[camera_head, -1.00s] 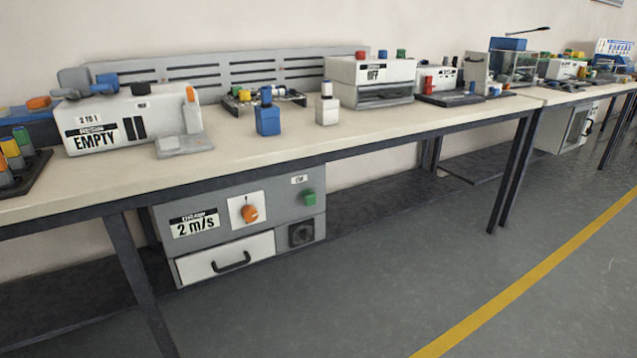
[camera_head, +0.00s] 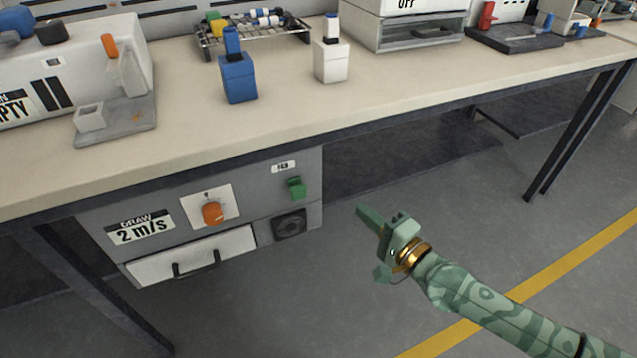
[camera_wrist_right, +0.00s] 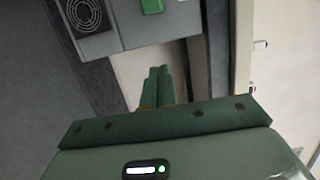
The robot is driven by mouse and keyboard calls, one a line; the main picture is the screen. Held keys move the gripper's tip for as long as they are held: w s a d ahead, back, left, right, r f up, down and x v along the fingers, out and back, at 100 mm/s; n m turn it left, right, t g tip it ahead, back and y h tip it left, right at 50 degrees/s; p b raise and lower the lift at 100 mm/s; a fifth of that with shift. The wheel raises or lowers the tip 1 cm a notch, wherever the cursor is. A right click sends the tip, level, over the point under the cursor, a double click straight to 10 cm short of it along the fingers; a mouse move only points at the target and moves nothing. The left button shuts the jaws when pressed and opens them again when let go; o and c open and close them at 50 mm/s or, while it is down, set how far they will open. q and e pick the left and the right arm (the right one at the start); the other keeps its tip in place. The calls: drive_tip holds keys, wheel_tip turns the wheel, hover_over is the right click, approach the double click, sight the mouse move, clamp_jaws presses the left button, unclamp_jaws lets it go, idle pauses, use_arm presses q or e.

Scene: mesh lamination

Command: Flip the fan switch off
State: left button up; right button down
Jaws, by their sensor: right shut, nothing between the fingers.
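The fan switch (camera_head: 296,188) is a small green block on the right part of the grey cabinet front (camera_head: 262,180) under the bench, below a small label. Its tilt is too small to read. It also shows in the right wrist view (camera_wrist_right: 152,6) at the top edge, partly cut off. My right gripper (camera_head: 363,211) is shut and empty, in front and to the right of the switch, apart from it. Its closed green fingers (camera_wrist_right: 158,74) point toward the cabinet edge in the wrist view. My left gripper is not in view.
An orange knob (camera_head: 212,213) and a "2 m/s" label sit left of the switch. A dark round vent (camera_head: 290,225) is just below it. A white drawer (camera_head: 192,258) with a black handle is lower left. The benchtop (camera_head: 300,112) overhangs the cabinet. Floor on the right is open.

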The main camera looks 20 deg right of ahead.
sight(298, 193)
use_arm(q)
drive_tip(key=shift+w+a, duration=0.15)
use_arm(e)
drive_tip(key=shift+a, duration=0.1)
drive_tip(key=w+a, duration=0.2)
drive_tip(key=w, duration=0.1)
drive_tip(key=w+a, duration=0.2)
drive_tip(key=w, duration=0.1)
drive_tip(key=w+a, duration=0.1)
drive_tip(key=w, duration=0.2)
drive_tip(key=shift+w+a+r+p, duration=0.15)
drive_tip(key=shift+w+a+p, duration=0.15)
drive_tip(key=shift+a, duration=0.1)
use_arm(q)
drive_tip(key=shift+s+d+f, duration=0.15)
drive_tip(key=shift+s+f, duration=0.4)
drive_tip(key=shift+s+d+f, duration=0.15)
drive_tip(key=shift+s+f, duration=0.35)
use_arm(e)
drive_tip(key=shift+a+f, duration=0.2)
drive_tip(key=shift+a, duration=0.25)
